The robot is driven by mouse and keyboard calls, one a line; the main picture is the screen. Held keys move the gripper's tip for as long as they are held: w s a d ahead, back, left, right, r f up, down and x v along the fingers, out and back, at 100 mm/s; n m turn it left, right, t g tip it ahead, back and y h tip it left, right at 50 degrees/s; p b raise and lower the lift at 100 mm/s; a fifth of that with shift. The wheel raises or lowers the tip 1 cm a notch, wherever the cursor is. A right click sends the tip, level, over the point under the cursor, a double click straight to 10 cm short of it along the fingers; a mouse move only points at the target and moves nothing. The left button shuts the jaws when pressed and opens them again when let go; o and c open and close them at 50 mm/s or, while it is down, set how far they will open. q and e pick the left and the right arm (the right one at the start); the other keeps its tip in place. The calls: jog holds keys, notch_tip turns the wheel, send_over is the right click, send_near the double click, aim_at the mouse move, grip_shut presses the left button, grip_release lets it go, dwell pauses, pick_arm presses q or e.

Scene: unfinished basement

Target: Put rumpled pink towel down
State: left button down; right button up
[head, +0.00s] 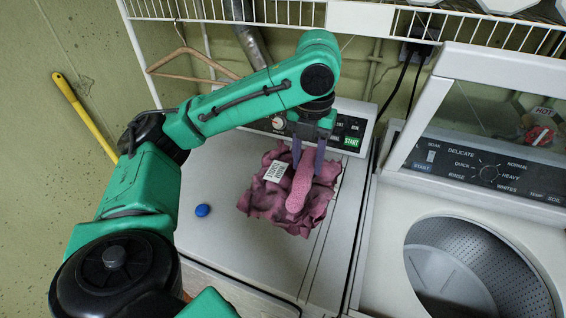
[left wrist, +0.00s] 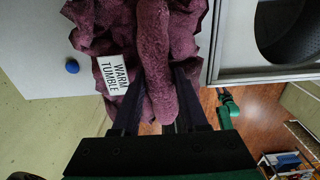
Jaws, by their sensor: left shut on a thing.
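The rumpled pink towel (head: 262,203) is at the top of the white dryer (head: 215,238), near its back right. A white tag reading "WARM TUMBLE" shows on it. My left gripper (head: 307,172) comes down from above and is shut on a raised fold of the towel. The left wrist view shows the towel (left wrist: 185,40) with the fold between the two dark fingers of the left gripper (left wrist: 160,95). I cannot tell whether the towel's underside rests fully on the dryer.
A small blue cap (head: 202,210) lies on the dryer left of the towel. An open washer (head: 390,240) with a metal drum stands at right. A white wire shelf (head: 270,12) runs above, with a hanger (head: 185,60) below it. A yellow handle (head: 85,115) leans at left.

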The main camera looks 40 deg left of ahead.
aim_at(297, 197)
pick_arm(q)
jog(key=s+f+b, duration=0.1)
jog(key=f, duration=0.2)
jog(key=s+f+b, duration=0.1)
jog(key=f, duration=0.2)
jog(key=s+f+b, duration=0.1)
jog(key=f, duration=0.7)
jog(key=w+f+p, duration=0.1)
jog(key=f, duration=0.1)
jog(key=shift+w+f, duration=0.1)
jog(key=shift+f, duration=0.3)
jog(key=shift+c, duration=2.2)
grip_release()
jog(key=shift+f, duration=0.1)
pick_arm(e)
jog(key=s+f, duration=0.3)
jog(key=shift+s+a+f, duration=0.1)
jog(key=shift+f, duration=0.15)
